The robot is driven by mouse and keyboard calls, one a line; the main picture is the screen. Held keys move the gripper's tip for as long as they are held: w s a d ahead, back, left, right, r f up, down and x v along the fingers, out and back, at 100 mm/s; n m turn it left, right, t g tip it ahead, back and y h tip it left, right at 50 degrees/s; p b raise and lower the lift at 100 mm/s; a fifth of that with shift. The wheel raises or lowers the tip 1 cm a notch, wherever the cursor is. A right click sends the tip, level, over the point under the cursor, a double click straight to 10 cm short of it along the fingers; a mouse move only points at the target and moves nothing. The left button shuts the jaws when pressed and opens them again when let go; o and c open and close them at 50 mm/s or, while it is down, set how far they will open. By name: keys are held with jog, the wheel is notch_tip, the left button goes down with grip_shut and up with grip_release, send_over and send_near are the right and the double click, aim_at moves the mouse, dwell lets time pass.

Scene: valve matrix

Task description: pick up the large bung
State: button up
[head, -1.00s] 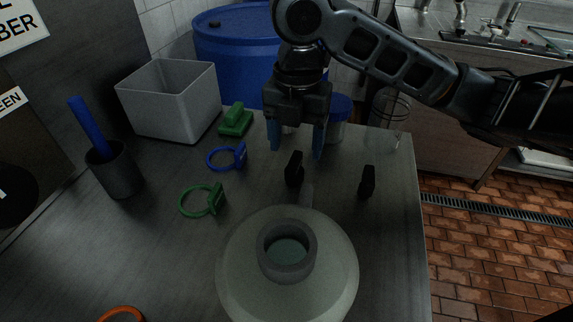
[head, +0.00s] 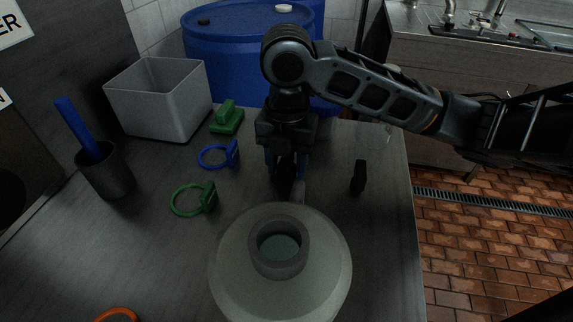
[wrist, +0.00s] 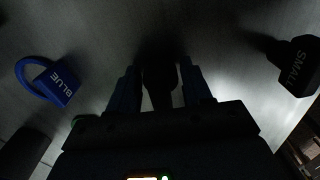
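The large bung (wrist: 160,88) is a black piece standing on the steel table; its label is not readable. In the head view the large bung (head: 284,180) is partly hidden by my gripper (head: 285,172). My gripper (wrist: 160,85) has its two blue fingers on either side of the bung's upper part, very close to it. I cannot tell whether they press on it. A second black bung (head: 358,177) stands to the right; the wrist view shows this bung (wrist: 298,66) marked SMALL.
A pale wide-necked vessel (head: 225,270) stands just in front of my gripper. A blue ring tag (head: 232,153), green ring tag (head: 208,197), green block (head: 227,118), grey bin (head: 160,98) and dark cup (head: 106,172) are to the left. The table's right edge is beyond the small bung.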

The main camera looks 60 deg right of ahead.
jog(key=c, duration=0.7)
jog(key=shift+r, duration=0.1)
